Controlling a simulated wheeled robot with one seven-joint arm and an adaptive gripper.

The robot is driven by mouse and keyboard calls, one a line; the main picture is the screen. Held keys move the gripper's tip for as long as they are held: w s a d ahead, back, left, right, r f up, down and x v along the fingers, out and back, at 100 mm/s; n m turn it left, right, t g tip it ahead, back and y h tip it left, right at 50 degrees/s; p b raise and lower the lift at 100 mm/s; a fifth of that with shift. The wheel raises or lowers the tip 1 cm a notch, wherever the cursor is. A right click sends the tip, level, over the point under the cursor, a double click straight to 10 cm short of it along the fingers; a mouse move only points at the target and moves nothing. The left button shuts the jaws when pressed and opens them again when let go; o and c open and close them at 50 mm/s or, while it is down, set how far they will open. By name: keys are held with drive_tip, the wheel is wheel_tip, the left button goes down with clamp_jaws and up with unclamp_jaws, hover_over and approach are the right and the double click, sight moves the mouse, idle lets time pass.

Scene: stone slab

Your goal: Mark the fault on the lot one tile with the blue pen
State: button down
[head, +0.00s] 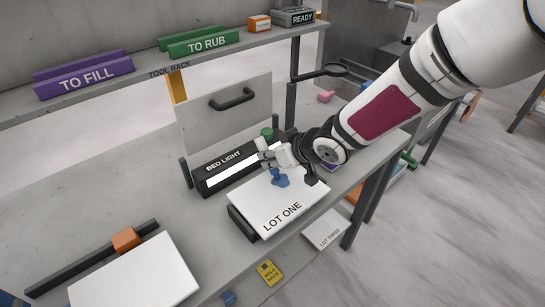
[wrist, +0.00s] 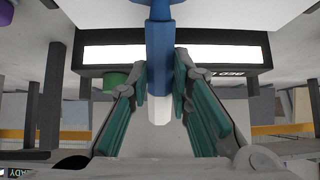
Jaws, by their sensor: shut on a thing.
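The lot one tile (head: 290,203) is a white slab labelled LOT ONE, lying on a dark support on the bench. My gripper (head: 270,160) is over its far part, beside the bed light. In the wrist view my gripper (wrist: 160,78) is shut on the blue pen (wrist: 160,45), with a green-padded finger on each side. The pen has a blue body and a white end. Its blue part also shows in the head view (head: 279,178), low over the tile. I cannot tell whether it touches the surface. I see no fault mark; my gripper and the pen cover part of the tile.
The bed light (head: 228,172) stands behind the tile, its lit strip also close in the wrist view (wrist: 110,54). A lot three tile (head: 326,230) lies to the right. A blank white slab (head: 135,275) is front left. A yellow hold back card (head: 268,272) lies in front.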

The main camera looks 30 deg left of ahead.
drive_tip(key=shift+w+a+f, duration=0.1)
drive_tip(key=shift+w+a, duration=0.15)
drive_tip(key=shift+a, duration=0.35)
idle(1.0)
wheel_tip(320, 180, up, 7)
drive_tip(key=p, duration=0.5)
idle(0.4)
idle(0.4)
